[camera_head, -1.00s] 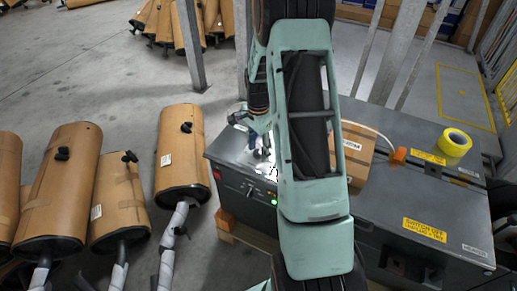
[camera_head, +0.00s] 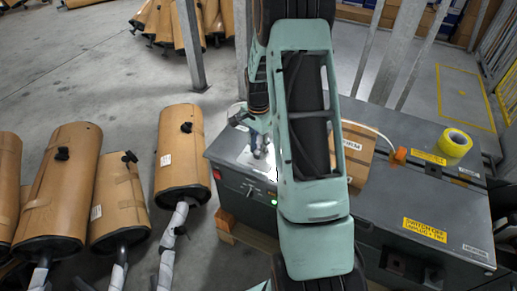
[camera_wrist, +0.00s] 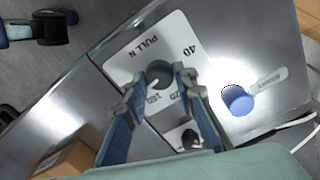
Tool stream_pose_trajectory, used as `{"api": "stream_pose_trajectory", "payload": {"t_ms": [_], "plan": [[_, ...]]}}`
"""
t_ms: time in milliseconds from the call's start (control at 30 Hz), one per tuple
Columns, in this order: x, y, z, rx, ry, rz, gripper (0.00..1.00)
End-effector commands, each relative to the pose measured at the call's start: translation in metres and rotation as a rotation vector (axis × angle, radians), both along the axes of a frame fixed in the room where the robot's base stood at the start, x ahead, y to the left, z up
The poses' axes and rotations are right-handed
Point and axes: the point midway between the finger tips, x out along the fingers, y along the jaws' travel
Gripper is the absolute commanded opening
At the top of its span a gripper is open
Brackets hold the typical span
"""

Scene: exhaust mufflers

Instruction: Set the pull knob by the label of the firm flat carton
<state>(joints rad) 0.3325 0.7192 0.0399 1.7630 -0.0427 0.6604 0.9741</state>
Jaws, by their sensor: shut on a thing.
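The pull knob (camera_wrist: 160,74) is a dark round knob on a white plate marked "PULL N", with "40" and other numbers printed around it. My gripper (camera_wrist: 164,76) is shut on it in the wrist view, with a blue-grey finger on each side. The fingers hide part of the scale, so I cannot tell the exact setting. In the head view my gripper (camera_head: 259,147) is over the left end of the grey machine. The brown carton (camera_head: 358,158) lies flat on the machine, partly behind my arm. Its white label (camera_head: 352,145) is too small to read.
A second dark knob (camera_wrist: 190,139) sits below the pull knob, close to my right finger. A blue button (camera_wrist: 237,100) is to the right. Yellow tape (camera_head: 455,142) stands on the grey machine (camera_head: 395,225). Brown mufflers (camera_head: 180,150) stand at the left.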

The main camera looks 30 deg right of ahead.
Motion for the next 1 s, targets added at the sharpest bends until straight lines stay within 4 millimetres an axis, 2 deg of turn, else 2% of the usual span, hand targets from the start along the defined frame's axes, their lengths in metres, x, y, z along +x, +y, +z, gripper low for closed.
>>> {"api": "stream_pose_trajectory", "payload": {"t_ms": [1000], "plan": [[0.0019, 0.0012, 0.0010, 0.000, -0.001, 0.934, 0.01]]}}
